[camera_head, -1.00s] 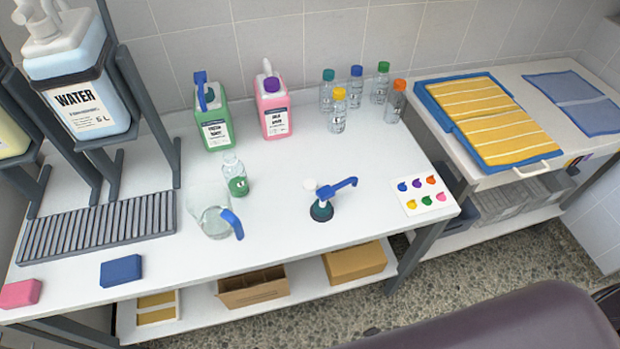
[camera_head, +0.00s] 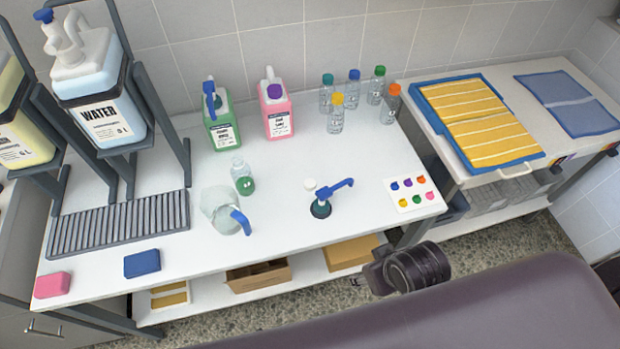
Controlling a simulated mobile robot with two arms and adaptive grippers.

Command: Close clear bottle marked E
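A small clear bottle (camera_head: 242,178) with green liquid in its lower part stands in the middle of the table, beside a clear jug with a blue handle (camera_head: 228,212). No coloured cap shows on it. Several clear bottles with coloured caps stand at the back right, including a yellow-capped one (camera_head: 336,114) and an orange-capped one (camera_head: 391,104). Their letters are too small to read, so I cannot tell which is E. A small white round piece (camera_head: 310,184) shows beside the blue-handled pump (camera_head: 326,198). My dark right gripper (camera_head: 374,275) is partly visible below the table's front edge; its fingers are unclear. My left gripper is out of view.
A green jug (camera_head: 221,128) and a pink jug (camera_head: 276,112) stand at the back. The water container (camera_head: 100,100) hangs in a rack at left above a grey grate (camera_head: 120,224). A colour-dot card (camera_head: 411,193) lies at right. The table's front middle is mostly clear.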

